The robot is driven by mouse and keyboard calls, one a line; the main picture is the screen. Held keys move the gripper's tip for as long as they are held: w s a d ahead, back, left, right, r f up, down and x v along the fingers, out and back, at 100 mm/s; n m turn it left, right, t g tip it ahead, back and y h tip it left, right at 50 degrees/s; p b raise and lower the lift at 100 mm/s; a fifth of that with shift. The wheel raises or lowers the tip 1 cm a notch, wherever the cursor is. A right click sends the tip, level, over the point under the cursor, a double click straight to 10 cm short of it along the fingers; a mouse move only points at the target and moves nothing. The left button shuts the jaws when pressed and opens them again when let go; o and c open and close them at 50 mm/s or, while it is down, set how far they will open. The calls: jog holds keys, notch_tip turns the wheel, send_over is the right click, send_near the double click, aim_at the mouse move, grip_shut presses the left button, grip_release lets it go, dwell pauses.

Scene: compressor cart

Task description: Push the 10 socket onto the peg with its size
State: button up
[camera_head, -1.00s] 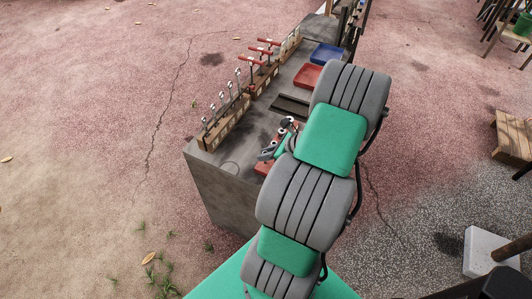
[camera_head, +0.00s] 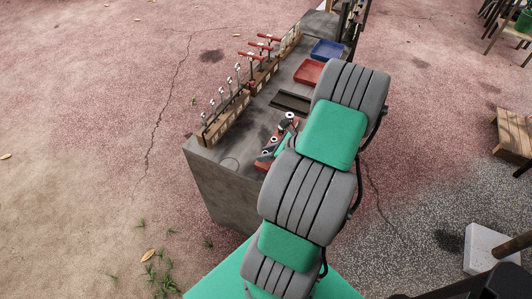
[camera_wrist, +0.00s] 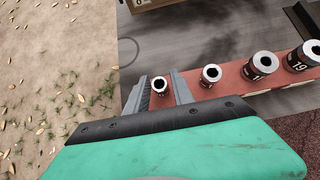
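A red socket rail (camera_wrist: 232,101) holds a row of sockets in the wrist view. The leftmost small socket (camera_wrist: 160,85) stands upright between the fingers of my gripper (camera_wrist: 161,90), which look open with a little gap around it. A second small socket (camera_wrist: 210,74) is just right of the fingers. Two larger dark sockets (camera_wrist: 263,63) follow, the far one (camera_wrist: 305,55) marked 19. I cannot read a 10 on any socket. In the head view, the rail (camera_head: 262,165) is partly hidden by my arm. Upright pegs (camera_head: 222,95) stand on a wooden block (camera_head: 228,118); their sizes are unreadable.
A red tray (camera_head: 309,72), a blue tray (camera_head: 327,51) and a dark slot (camera_head: 290,102) lie to the right. Bare cart top lies between pegs and rail.

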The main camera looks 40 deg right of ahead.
jog(key=o, duration=0.3)
jog(key=v, duration=0.7)
jog(key=shift+s+d+r, duration=0.1)
jog(key=shift+s+r, duration=0.15)
jog(key=shift+r, duration=0.1)
